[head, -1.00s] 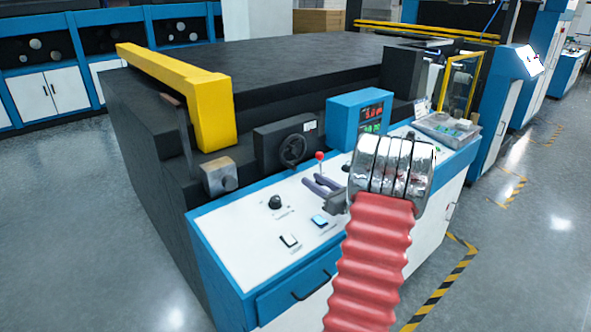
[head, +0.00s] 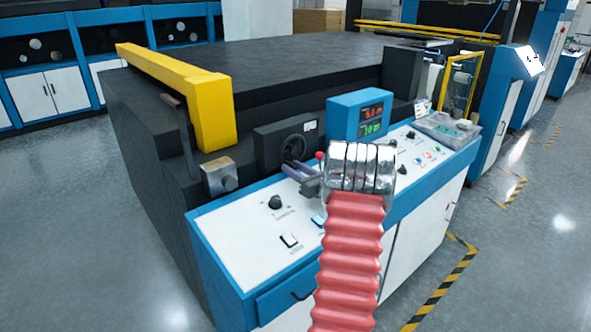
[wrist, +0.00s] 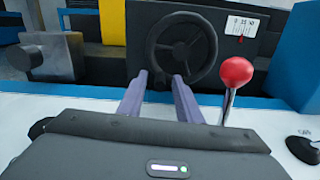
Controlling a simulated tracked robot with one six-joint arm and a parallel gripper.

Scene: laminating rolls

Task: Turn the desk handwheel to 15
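The black desk handwheel (head: 295,147) stands upright on a dark block at the back of the desk. In the wrist view the handwheel (wrist: 181,49) is straight ahead, with a small white scale (wrist: 243,27) and a red pointer to its upper right. My gripper (wrist: 162,80) has two purple-grey fingers, spread apart and empty. Their tips point at the wheel's lower rim; I cannot tell whether they touch it. In the head view my gripper (head: 290,170) is just in front of the wheel, and my arm hides part of the desk.
A red ball lever (wrist: 235,72) stands close to the right of the fingers. A blue display box (head: 358,114) is right of the wheel. A metal block with a knob (head: 220,177) is left. Switches (head: 289,241) lie on the desk front.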

